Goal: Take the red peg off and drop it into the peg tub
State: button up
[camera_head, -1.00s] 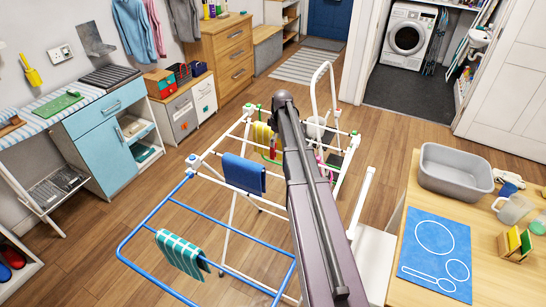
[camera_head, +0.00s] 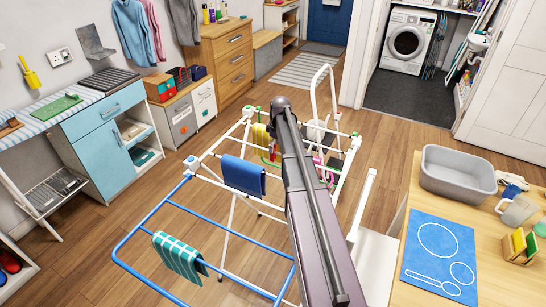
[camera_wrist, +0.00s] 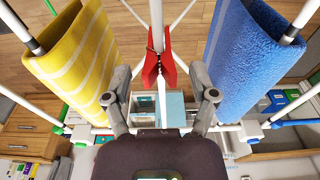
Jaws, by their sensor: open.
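The red peg (camera_wrist: 165,55) is clipped on a white rail of the drying rack, between a yellow striped cloth (camera_wrist: 72,50) and a blue towel (camera_wrist: 245,60) in the wrist view. My gripper (camera_wrist: 160,82) is open, with one finger to each side of the peg's lower end and gaps between. In the head view my arm hides the gripper, and a small bit of the red peg (camera_head: 272,150) shows left of the arm. I cannot pick out a peg tub for sure in either view.
The rack's blue frame (camera_head: 140,225) holds a green checked cloth (camera_head: 180,257). On the right, a wooden table (camera_head: 420,190) bears a grey basin (camera_head: 458,182) and a blue mat (camera_head: 438,258). Wooden floor (camera_head: 100,245) is clear to the left of the rack.

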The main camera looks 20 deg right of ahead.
jog(key=shift+w+a+f+b, duration=0.1)
jog(key=shift+w+f+b, duration=0.05)
jog(key=shift+f+b, duration=0.75)
jog(key=shift+w+a+f+b, duration=0.1)
jog(key=shift+f+b, duration=0.55)
jog(key=shift+f, duration=0.3)
jog(key=shift+c, duration=0.2)
jog(key=c, duration=0.8)
